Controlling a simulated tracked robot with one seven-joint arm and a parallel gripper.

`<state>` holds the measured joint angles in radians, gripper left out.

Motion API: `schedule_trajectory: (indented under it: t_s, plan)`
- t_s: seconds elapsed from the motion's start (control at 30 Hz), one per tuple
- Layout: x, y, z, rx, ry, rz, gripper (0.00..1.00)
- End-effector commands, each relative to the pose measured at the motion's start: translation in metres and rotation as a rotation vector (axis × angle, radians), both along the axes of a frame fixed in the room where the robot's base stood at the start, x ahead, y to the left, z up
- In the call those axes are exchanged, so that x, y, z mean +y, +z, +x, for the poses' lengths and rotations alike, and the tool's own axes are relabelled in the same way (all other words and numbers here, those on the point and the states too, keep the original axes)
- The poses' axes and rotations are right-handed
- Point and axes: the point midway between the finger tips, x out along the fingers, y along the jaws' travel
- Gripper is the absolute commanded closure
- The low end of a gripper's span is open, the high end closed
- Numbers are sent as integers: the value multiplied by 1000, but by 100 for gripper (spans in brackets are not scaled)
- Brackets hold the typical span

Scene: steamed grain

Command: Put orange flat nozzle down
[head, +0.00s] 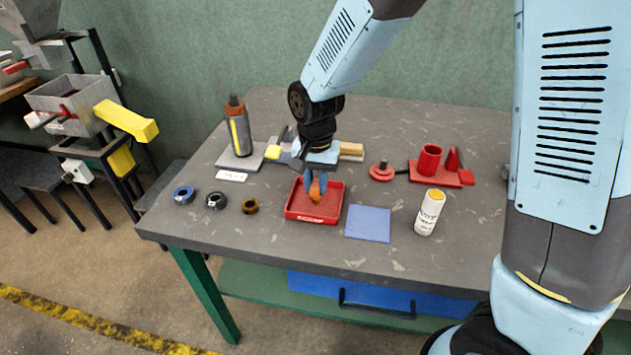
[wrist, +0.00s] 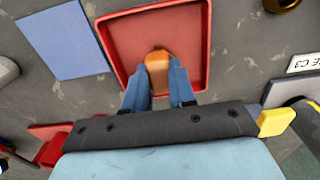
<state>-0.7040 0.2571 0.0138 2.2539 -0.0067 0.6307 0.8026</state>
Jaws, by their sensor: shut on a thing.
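The orange flat nozzle (wrist: 157,72) is between the blue fingers of my gripper (wrist: 160,85) in the wrist view. In the head view the nozzle (head: 315,193) shows low over the red tray (head: 295,214), with my gripper (head: 316,185) shut on it from above. The tray is square with a raised rim, and it also shows in the wrist view (wrist: 202,30). The nozzle is inside the tray's outline; I cannot tell whether it touches the tray floor.
A blue square mat (head: 368,223) lies right of the tray, with a white bottle (head: 429,212) beyond it. Several small rings, including a brown one (head: 250,206), lie to the left. A grey cylinder (head: 240,135) stands behind left. A red holder (head: 441,176) stands at right.

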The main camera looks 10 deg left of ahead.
Motion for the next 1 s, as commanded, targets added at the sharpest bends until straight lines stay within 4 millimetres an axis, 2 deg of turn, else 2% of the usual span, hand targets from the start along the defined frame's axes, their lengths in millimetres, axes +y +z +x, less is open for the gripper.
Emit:
schedule_trajectory:
  t_s: [0.1,0.13,0.37,0.73,0.87,1.0]
  plan:
    - [0,-2,0,0,0,0,100]
    - [0,-2,0,0,0,0,73]
    - [0,-2,0,0,0,0,51]
    - [1,4,0,0,2,1,50]
    - [2,21,0,-3,2,3,50]
    - [1,48,0,-3,1,3,50]
